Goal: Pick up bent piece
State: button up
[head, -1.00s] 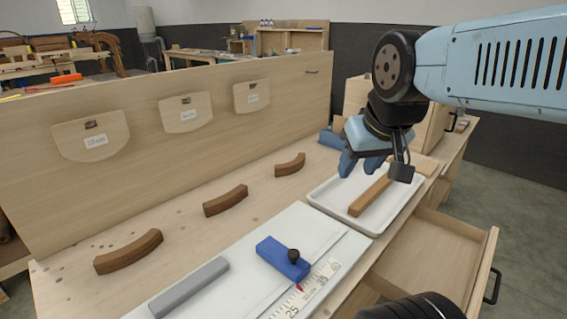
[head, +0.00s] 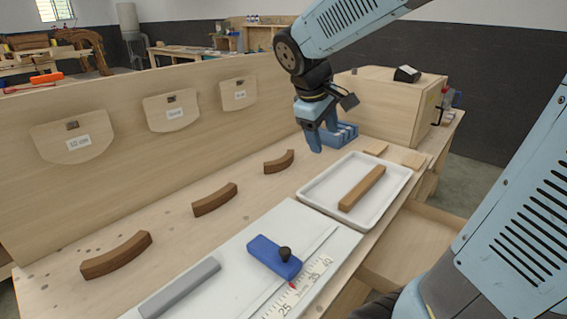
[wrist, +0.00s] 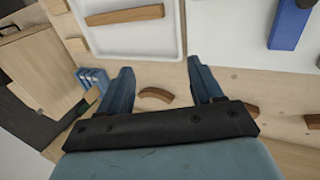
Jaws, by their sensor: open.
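Three dark brown bent pieces lie apart in a row on the workbench in the head view: a near one (head: 116,255), a middle one (head: 215,199) and a far, smaller-looking one (head: 279,162). My gripper (head: 322,142) is open and empty, above the bench to the right of the far piece. In the wrist view my gripper (wrist: 163,70) shows both blue fingers spread. One bent piece (wrist: 156,94) appears between them, below and apart from them. Another bent piece (wrist: 238,106) is partly hidden by the right finger and palm.
A white tray (head: 313,199) holds a straight wooden bar (head: 362,188). A blue slotted block (head: 343,132) stands behind the gripper. A white measuring board with a blue stop (head: 274,257) and a grey bar (head: 180,287) lies in front. An upright panel (head: 205,95) backs the bench.

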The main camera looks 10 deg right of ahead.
jog(key=w+a+f+n+h, duration=0.2)
jog(key=w+f+n, duration=0.15)
jog(key=w, duration=0.45)
jog(key=w+a+f+n+h, duration=0.2)
jog(key=w+a+f+n, duration=0.15)
jog(key=w, duration=0.45)
jog(key=n+t+h, duration=0.3)
jog(key=n, duration=0.6)
send_near(281, 159)
jog(key=x, duration=0.3)
jog(key=shift+w+d, duration=0.15)
jog(key=shift+w, duration=0.25)
jog(key=shift+s+x, duration=0.15)
jog(key=shift+x, duration=1.15)
jog(key=shift+s+x, duration=0.15)
jog(key=shift+x, duration=1.15)
jog(key=shift+f, duration=0.15)
jog(key=c, duration=1.2)
